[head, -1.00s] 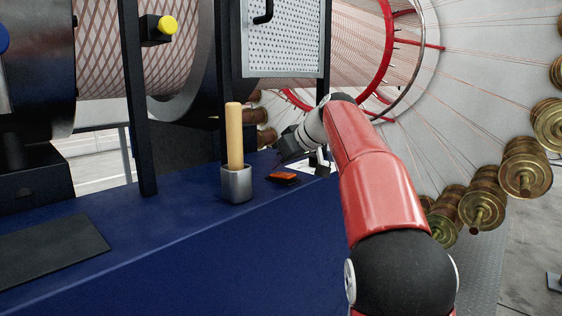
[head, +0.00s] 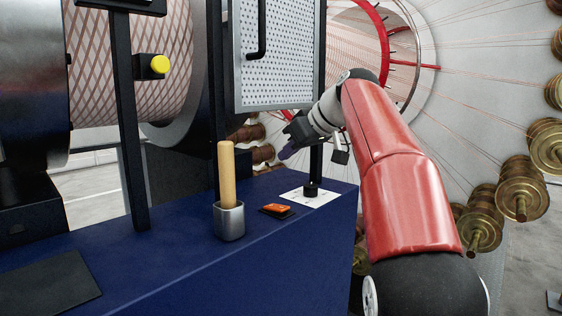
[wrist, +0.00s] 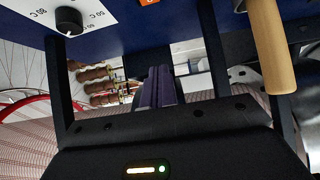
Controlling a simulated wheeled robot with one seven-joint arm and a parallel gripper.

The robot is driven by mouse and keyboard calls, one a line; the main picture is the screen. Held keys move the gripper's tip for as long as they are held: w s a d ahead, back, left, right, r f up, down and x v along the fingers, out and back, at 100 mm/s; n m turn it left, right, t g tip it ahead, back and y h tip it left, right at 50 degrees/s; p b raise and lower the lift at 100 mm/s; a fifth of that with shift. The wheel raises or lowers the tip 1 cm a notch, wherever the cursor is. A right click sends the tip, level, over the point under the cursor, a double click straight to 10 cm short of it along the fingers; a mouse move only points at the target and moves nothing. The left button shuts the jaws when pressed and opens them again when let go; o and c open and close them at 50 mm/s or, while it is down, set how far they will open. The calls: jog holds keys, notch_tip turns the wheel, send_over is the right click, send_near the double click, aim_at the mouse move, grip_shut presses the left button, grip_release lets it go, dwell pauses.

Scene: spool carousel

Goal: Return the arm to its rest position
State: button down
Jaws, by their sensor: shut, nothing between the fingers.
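My red and white arm reaches from the lower right of the head view. My gripper (head: 286,153) hangs in the air over the back of the blue bench (head: 180,262), behind and above the orange-red item. Its dark purple fingers are together with nothing between them. The closed fingers also show at the middle of the wrist view (wrist: 158,88). The gripper touches nothing that I can see.
On the bench stand a metal cup (head: 230,222) with a wooden handle (head: 227,172), a small orange-red item (head: 277,209) and a white dial plate (head: 311,196). Black posts and a perforated door (head: 280,55) rise behind. Brass spools (head: 520,190) line the right.

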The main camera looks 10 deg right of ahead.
jog(key=shift+s+d+r, duration=0.1)
jog(key=shift+s+r, duration=0.05)
jog(key=shift+r, duration=0.1)
jog(key=s+f+m+g+h, duration=0.2)
jog(key=s+f+m+h, duration=0.3)
jog(key=s+f, duration=2.5)
jog(key=s+m, duration=0.2)
jog(key=s, duration=0.1)
jog(key=shift+s+a+f+h, duration=0.15)
jog(key=shift+a+h, duration=0.2)
jog(key=shift+h, duration=0.05)
